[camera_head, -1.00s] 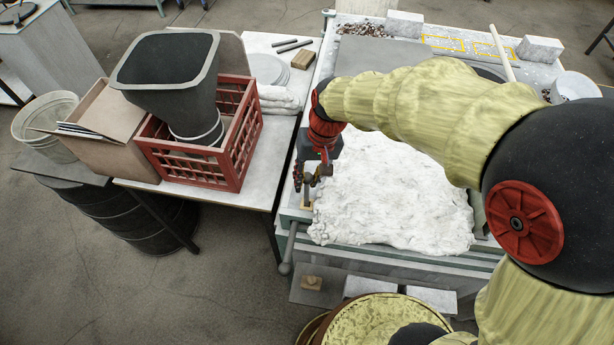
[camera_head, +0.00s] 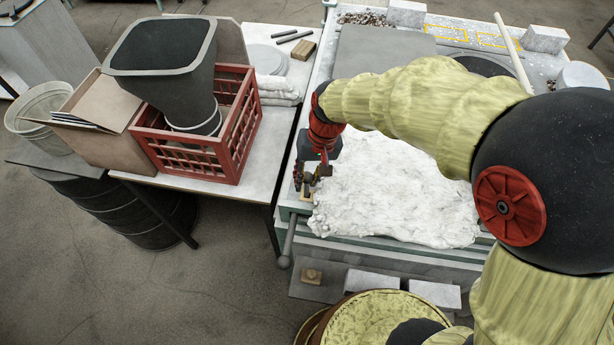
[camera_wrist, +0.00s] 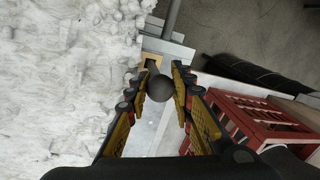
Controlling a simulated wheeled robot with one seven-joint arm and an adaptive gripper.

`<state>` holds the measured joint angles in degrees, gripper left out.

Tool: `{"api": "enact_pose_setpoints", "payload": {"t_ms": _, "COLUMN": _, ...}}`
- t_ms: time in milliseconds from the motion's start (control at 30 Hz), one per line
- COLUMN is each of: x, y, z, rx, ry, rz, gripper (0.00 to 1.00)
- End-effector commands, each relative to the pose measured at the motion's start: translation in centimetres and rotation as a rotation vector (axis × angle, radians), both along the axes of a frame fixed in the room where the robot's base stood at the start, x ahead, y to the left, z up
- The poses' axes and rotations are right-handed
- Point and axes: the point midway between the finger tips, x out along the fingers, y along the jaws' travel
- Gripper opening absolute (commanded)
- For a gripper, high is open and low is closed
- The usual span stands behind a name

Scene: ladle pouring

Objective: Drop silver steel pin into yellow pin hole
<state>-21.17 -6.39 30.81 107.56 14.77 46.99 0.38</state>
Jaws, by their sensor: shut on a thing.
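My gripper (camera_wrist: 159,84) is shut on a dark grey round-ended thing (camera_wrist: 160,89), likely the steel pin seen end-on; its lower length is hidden. A yellowish square-framed pin hole (camera_wrist: 153,62) shows just beyond the pin in the wrist view, slightly to its left. In the head view my gripper (camera_head: 309,180) points down at the left edge of the bench, just above the yellowish hole frame (camera_head: 306,197). The pin is too small to make out there. I cannot tell whether its tip touches the frame.
A lumpy white mass (camera_head: 400,200) lies right of my gripper. A grey bar (camera_head: 288,240) sticks out at the bench's left front corner. A red crate (camera_head: 235,150) holding a dark tapered container (camera_head: 165,62) stands on the left table, across a gap.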

Motion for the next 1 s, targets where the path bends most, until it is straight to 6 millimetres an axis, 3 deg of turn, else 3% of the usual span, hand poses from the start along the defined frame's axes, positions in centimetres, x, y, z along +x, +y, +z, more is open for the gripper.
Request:
{"api": "enact_pose_setpoints", "payload": {"t_ms": 367, "x": 0.01, "y": 0.00, "z": -0.17, "rx": 0.000, "ry": 0.000, "rz": 0.000, "gripper": 0.00}}
{"api": "enact_pose_setpoints", "payload": {"t_ms": 400, "x": 0.01, "y": 0.00, "z": -0.17, "rx": 0.000, "ry": 0.000, "rz": 0.000, "gripper": 0.23}}
{"api": "enact_pose_setpoints", "payload": {"t_ms": 767, "x": 0.00, "y": -0.01, "z": -0.18, "rx": 0.000, "ry": 0.000, "rz": 0.000, "gripper": 0.44}}
{"api": "enact_pose_setpoints", "payload": {"t_ms": 1000, "x": -0.02, "y": -0.01, "z": -0.21, "rx": 0.000, "ry": 0.001, "rz": 0.000, "gripper": 0.45}}
